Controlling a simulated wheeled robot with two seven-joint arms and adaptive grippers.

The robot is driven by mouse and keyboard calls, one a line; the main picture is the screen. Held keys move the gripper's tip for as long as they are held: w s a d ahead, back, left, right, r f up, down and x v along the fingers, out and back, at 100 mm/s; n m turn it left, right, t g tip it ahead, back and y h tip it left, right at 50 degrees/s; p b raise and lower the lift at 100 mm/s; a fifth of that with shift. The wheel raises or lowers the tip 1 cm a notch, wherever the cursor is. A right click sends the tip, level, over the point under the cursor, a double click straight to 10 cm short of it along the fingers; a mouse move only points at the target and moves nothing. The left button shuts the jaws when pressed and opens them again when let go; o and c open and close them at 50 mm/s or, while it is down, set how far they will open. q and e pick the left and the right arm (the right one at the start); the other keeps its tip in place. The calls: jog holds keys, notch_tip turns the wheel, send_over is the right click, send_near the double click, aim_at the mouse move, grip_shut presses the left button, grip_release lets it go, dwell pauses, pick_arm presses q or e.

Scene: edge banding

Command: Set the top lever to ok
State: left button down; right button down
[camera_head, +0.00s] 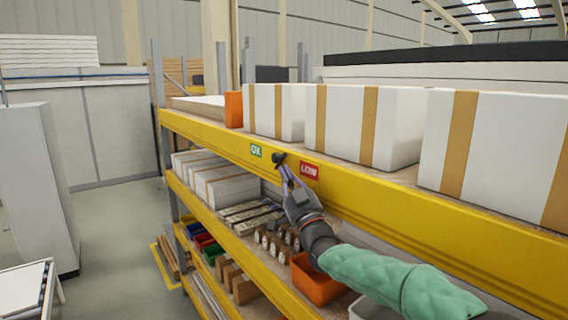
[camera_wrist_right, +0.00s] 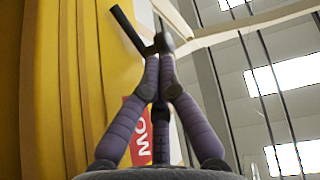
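The top lever (camera_head: 278,158) is a small black handle on the upper yellow beam, between the green OK label (camera_head: 256,151) and the red LOW label (camera_head: 309,170). My right gripper (camera_head: 283,166) is at the lever, with its purple fingers drawn together. In the right wrist view the lever (camera_wrist_right: 130,27) is a dark bar running up left from the fingertips (camera_wrist_right: 157,50), which appear closed on its end. The LOW label (camera_wrist_right: 137,128) shows partly behind the fingers there. The lever's pivot is hidden. My left gripper is out of view.
White boxes with brown bands (camera_head: 345,122) stand on the top shelf above the yellow beam (camera_head: 400,215). An orange bin (camera_head: 318,282) and smaller goods sit on the lower shelf under my right arm.

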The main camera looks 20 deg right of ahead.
jog(key=shift+x, duration=0.8)
jog(key=shift+r+p, duration=0.1)
jog(key=shift+p, duration=0.25)
jog(key=shift+w+r+g, duration=0.1)
jog(key=shift+r+g, duration=0.1)
jog(key=shift+g, duration=0.2)
